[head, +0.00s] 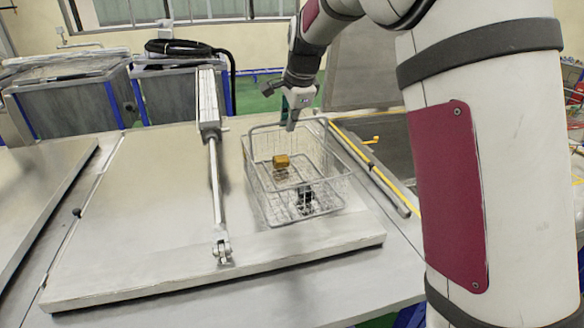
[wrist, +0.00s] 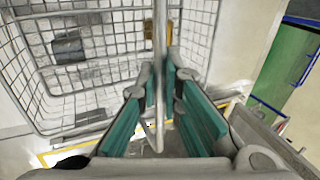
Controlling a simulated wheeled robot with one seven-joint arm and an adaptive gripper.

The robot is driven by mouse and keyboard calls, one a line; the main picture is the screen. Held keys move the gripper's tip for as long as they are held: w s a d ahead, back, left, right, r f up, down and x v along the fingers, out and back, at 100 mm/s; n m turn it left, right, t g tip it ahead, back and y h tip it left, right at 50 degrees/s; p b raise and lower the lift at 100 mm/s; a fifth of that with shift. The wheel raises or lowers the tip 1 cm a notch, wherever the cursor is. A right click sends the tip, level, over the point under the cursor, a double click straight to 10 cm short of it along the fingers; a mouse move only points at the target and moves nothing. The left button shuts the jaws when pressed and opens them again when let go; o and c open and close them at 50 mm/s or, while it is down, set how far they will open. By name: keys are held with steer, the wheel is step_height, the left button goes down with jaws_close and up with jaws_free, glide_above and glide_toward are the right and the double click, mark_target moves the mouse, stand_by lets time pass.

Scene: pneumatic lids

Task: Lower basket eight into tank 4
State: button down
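The wire basket (head: 262,190) stands on the flat metal lid, near its right edge, with its handle raised. It also shows in the wrist view (wrist: 108,75). A brass-coloured block (head: 282,161) and a dark part (head: 305,200) lie inside it. My gripper (head: 291,126) is at the top of the handle. In the wrist view my gripper (wrist: 163,85) has the handle bar (wrist: 160,30) between its teal-padded fingers, with a gap between the pads. I see no number on the basket or lid, so I cannot tell which tank is tank 4.
The closed lid (head: 130,230) carries a pneumatic cylinder (head: 209,105) with its rod, left of the basket. Another lid (head: 35,200) lies at far left. Grey tanks (head: 70,100) stand behind. A dark recessed area (head: 385,140) with a yellow edge lies right of the basket.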

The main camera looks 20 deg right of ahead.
steer(key=shift+w+r+p, duration=0.1)
steer(key=shift+r+p, duration=0.55)
steer(key=shift+r, duration=0.95)
stand_by(0.6)
